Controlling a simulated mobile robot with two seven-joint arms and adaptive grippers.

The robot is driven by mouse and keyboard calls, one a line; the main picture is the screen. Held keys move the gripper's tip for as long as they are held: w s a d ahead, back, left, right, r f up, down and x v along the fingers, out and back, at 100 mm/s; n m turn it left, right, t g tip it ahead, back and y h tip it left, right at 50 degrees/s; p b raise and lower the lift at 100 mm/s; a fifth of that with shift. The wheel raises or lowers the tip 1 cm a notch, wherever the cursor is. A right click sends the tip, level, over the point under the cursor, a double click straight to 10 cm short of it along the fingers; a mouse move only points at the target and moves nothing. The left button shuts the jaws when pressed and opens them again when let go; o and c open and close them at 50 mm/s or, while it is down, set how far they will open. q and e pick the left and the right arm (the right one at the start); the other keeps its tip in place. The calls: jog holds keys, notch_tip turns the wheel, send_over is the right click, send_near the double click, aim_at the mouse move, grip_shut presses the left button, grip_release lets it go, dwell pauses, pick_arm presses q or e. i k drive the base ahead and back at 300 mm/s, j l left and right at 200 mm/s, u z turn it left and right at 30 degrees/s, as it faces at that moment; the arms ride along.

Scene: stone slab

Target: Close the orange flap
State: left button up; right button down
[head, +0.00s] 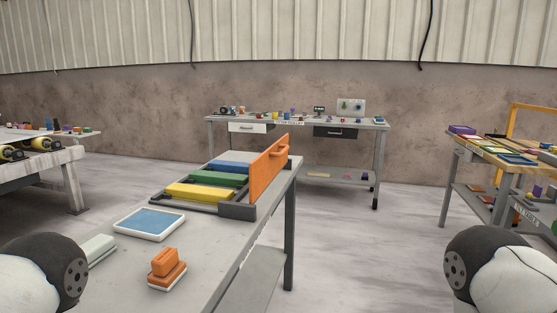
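The orange flap (268,170) stands upright at the right end of a dark grey frame (238,211) on the table in front of me. A small orange handle (279,151) sticks out from its right face. Yellow (199,192), green (217,179) and blue (231,167) panels lie flat in the same frame, to the left of the orange flap. Rounded white and black parts of my two arms show at the bottom left and bottom right. Neither gripper is in view, and nothing of mine touches the flap.
On the near table (214,238) lie a blue-topped white tray (149,223), an orange block-like object (166,269) and a pale green block (99,249). A workbench (222,120) stands behind, with other tables left and right. Open floor (340,240) lies right of the near table.

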aim_at(263, 169)
jog(key=i+l+u, duration=0.25)
jog(key=l, duration=0.2)
jog(key=l+u, duration=0.3)
jog(key=i+l+u, duration=0.1)
jog(key=l+u, duration=0.15)
jog(key=l, duration=0.35)
